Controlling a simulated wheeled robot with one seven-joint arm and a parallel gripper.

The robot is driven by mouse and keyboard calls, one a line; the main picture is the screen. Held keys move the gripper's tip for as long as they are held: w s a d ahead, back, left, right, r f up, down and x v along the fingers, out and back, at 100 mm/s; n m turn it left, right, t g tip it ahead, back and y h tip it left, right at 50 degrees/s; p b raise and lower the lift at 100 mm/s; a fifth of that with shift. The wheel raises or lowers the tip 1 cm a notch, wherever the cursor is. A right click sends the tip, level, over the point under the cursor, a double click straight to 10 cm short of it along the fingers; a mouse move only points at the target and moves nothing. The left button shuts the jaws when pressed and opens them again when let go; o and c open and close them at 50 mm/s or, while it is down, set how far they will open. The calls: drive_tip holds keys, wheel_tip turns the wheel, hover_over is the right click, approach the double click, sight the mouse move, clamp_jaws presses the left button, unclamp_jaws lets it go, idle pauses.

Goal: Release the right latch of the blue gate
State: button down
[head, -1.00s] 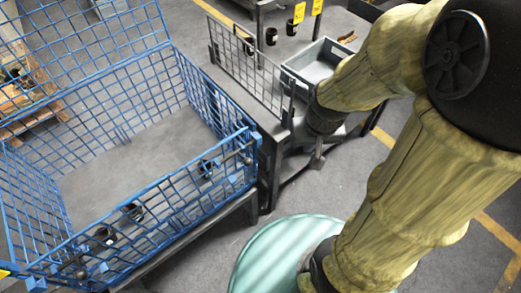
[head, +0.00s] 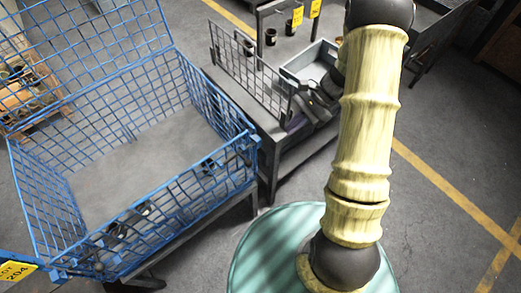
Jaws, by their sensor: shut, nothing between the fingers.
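The blue gate (head: 185,205) is the front wire-mesh panel of a blue mesh crate (head: 196,95), and it stands upright. Its right end meets the crate's right front corner, where the right latch (head: 244,144) shows small and not clearly; I cannot tell its position. My gripper (head: 322,98) is a dark shape beyond my upright arm, by the grey bin on the table. It is well right of the gate and touches nothing of it. Its fingers are small and partly hidden, and it looks shut and empty.
A dark table (head: 262,112) with a wire rack panel (head: 248,72) and a grey bin (head: 309,60) stands right of the crate. Dark cylindrical parts (head: 130,218) lie in the crate behind the gate. A yellow label (head: 16,270) is at lower left. Floor on the right is clear.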

drive_tip(key=shift+s, duration=0.1)
drive_tip(key=shift+a, duration=0.1)
drive_tip(key=a+r+p+x, duration=0.1)
drive_tip(key=p+x, duration=0.3)
drive_tip(key=x, duration=0.9)
drive_tip(key=shift+s+a+r, duration=0.2)
drive_tip(key=shift+s+a, duration=0.05)
drive_tip(key=shift+s, duration=0.05)
drive_tip(key=shift+s+a, duration=0.1)
